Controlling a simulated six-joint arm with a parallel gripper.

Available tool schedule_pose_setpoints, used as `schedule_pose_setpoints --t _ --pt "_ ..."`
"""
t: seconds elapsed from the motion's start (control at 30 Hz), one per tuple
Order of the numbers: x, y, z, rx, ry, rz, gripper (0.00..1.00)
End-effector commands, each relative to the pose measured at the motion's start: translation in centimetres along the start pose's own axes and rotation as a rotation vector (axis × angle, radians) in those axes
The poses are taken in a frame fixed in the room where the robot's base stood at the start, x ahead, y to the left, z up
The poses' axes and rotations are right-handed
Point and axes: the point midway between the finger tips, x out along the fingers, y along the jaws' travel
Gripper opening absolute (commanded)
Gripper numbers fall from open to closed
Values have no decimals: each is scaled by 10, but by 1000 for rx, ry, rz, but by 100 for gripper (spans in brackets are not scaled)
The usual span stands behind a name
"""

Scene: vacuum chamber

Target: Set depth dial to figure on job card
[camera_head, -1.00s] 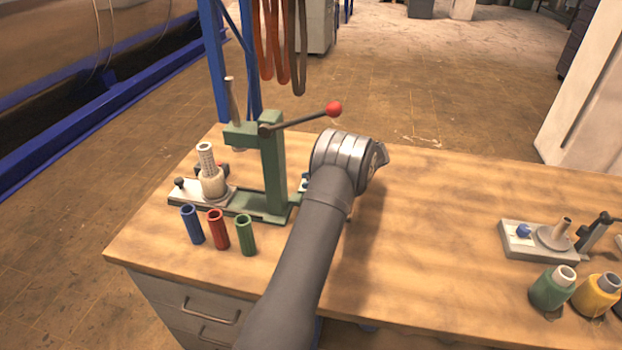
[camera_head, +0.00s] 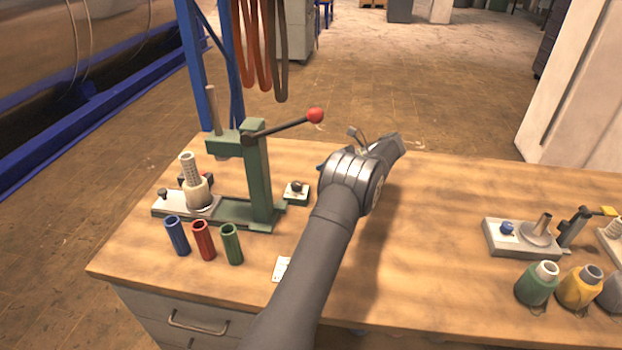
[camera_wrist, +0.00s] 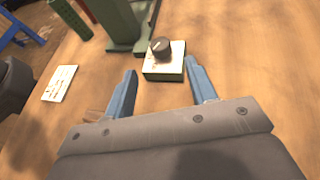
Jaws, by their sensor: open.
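The depth dial is a dark round knob (camera_wrist: 161,46) with a pale pointer line, on a small green box with a white top (camera_wrist: 164,67). In the head view the knob (camera_head: 296,187) sits beside the base of the green press (camera_head: 258,185). The job card (camera_wrist: 60,83) lies flat on the bench, left of the dial in the wrist view; its writing is too small to read. It is partly hidden by my arm in the head view (camera_head: 281,269). My gripper (camera_wrist: 158,76) is open and empty, its blue fingers short of the knob, one toward each side.
Blue (camera_head: 177,236), red (camera_head: 203,240) and green (camera_head: 231,244) tubes stand in front of the press. Its lever with a red ball (camera_head: 315,116) reaches over the bench. A winder plate (camera_head: 505,246) and thread spools (camera_head: 537,284) are at right.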

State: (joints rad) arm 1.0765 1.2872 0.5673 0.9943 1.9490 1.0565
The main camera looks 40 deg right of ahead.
Motion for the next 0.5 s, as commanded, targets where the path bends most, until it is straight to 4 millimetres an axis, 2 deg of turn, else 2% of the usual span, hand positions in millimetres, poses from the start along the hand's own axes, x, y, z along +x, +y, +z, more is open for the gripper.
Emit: schedule_pose_setpoints --t 0.2,0.5 --pt "-16 0 0 0 0 1 52" --pt "-18 0 0 0 0 2 52"
